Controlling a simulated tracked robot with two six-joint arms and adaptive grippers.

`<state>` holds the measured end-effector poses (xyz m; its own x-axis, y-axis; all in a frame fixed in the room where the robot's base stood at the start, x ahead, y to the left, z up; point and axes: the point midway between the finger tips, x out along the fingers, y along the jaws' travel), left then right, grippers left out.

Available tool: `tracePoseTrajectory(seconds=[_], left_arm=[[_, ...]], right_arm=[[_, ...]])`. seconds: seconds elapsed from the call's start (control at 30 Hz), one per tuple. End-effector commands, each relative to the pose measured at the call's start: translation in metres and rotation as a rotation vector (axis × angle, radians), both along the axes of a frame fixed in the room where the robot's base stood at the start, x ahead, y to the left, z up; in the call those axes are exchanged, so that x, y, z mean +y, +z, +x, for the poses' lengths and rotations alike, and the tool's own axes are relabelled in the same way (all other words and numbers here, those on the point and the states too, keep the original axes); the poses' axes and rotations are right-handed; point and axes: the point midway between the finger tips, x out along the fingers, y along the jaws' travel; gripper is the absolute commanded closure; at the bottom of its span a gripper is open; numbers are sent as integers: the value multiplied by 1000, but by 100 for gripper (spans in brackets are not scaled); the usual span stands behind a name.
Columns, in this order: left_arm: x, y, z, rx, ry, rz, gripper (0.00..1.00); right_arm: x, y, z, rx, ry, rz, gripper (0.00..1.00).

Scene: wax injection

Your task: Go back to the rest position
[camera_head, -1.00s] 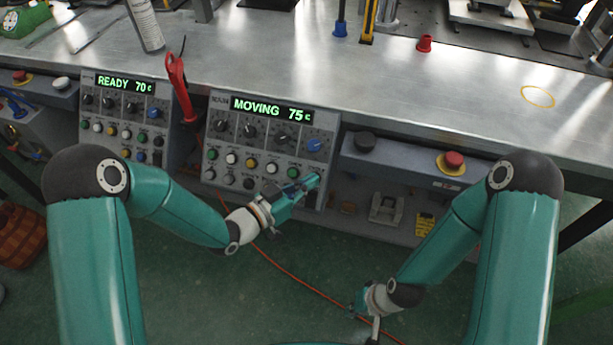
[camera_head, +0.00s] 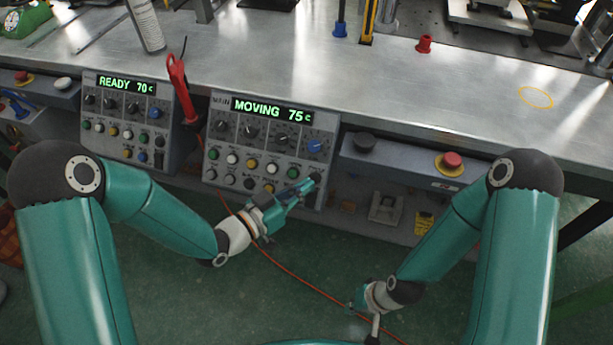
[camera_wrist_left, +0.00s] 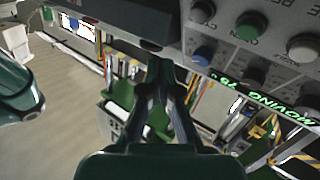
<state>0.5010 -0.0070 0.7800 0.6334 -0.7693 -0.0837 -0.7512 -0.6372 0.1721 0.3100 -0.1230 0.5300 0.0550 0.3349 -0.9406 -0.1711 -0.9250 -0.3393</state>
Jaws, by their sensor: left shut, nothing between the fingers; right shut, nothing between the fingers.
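My left gripper (camera_head: 312,184) is shut and empty, in front of the lower right part of the control panel (camera_head: 232,150) that reads "MOVING 75c". In the left wrist view, the left gripper's fingers (camera_wrist_left: 160,72) come together beside the panel's buttons, with a green button (camera_wrist_left: 251,26) close by on the right. I cannot tell whether the fingertips touch the panel. My right gripper (camera_head: 356,306) is small and low in the head view, above the green floor and below the bench front. It is empty and apart from other things.
A second panel (camera_head: 95,108) reads "READY 70c" at the left. The steel bench top (camera_head: 440,80) runs along the back. A red-handled tool (camera_head: 178,85) hangs between the panels. A red button (camera_head: 452,160) sits on the bench front. An orange cable (camera_head: 300,277) crosses the floor.

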Motion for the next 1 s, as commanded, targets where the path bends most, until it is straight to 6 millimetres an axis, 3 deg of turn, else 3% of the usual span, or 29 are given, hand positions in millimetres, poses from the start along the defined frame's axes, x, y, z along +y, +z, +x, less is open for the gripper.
tracePoseTrajectory(seconds=[0.47,0.57,0.73,0.87,1.0], left_arm=[[0,1,0,0,1,0,100],[5,8,2,8,12,0,100],[28,18,2,100,79,5,100],[73,-25,-17,427,251,111,100],[113,-92,-83,868,399,240,100]], right_arm=[[0,2,0,0,0,0,100],[0,12,0,0,0,0,100],[0,55,0,0,0,0,100],[0,100,0,0,0,0,100],[0,118,0,-1,0,0,100]])
